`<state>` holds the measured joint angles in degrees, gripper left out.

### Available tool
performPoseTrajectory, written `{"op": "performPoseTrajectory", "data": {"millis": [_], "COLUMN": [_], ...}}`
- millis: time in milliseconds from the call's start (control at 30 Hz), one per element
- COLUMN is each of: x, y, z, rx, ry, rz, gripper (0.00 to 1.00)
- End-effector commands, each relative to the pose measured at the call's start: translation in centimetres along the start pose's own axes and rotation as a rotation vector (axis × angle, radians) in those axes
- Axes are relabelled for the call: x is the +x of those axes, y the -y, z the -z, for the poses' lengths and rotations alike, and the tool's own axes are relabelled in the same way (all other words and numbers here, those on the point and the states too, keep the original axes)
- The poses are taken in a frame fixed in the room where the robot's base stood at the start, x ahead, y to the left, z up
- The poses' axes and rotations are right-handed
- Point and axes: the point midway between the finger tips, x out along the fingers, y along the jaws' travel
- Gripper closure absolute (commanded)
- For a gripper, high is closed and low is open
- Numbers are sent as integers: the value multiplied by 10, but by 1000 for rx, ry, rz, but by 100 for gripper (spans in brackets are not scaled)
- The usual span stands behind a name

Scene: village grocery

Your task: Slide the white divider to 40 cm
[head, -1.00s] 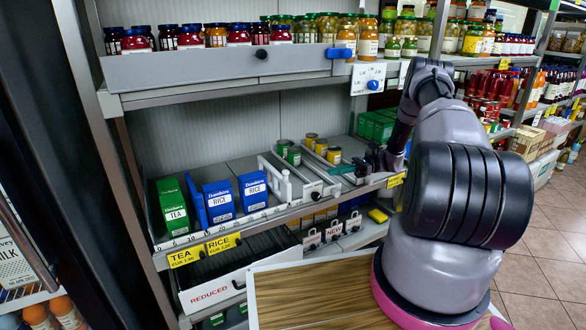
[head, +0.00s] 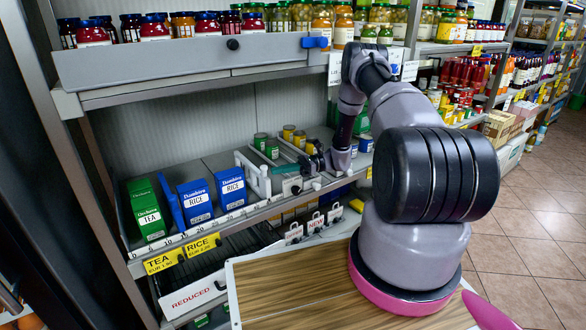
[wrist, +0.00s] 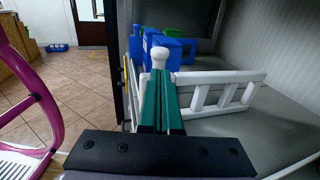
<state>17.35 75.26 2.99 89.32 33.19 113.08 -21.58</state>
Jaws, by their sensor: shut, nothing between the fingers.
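The white divider (head: 257,176) stands upright on the middle shelf, right of the blue RICE boxes. In the wrist view its open frame (wrist: 225,90) runs back over the shelf, with a round-topped white post (wrist: 160,57) at the front. My gripper (head: 276,171) is just right of the divider and points left at it. Its green fingers (wrist: 161,98) are shut and empty, with their tips right by the post. I cannot tell whether they touch it. A number scale (head: 190,233) runs along the shelf's front edge; the mark at the divider is too small to read.
Two blue RICE boxes (head: 195,201) (head: 231,188) and a green TEA box (head: 146,208) stand left of the divider. Small cans (head: 272,149) stand in lanes behind my gripper. A jar shelf (head: 200,62) hangs above. A wooden-topped surface (head: 300,285) lies in front below.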

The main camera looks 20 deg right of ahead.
Motion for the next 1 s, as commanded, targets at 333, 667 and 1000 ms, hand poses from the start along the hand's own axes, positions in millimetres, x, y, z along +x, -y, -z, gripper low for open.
{"op": "performPoseTrajectory", "data": {"millis": [333, 667, 1000], "x": [15, 31, 63], "y": [0, -4, -13], "z": [0, -1, 0], "rx": [-1, -1, 0], "ry": [0, 2, 1], "rz": [1, -2, 1], "gripper": [100, 100, 100]}}
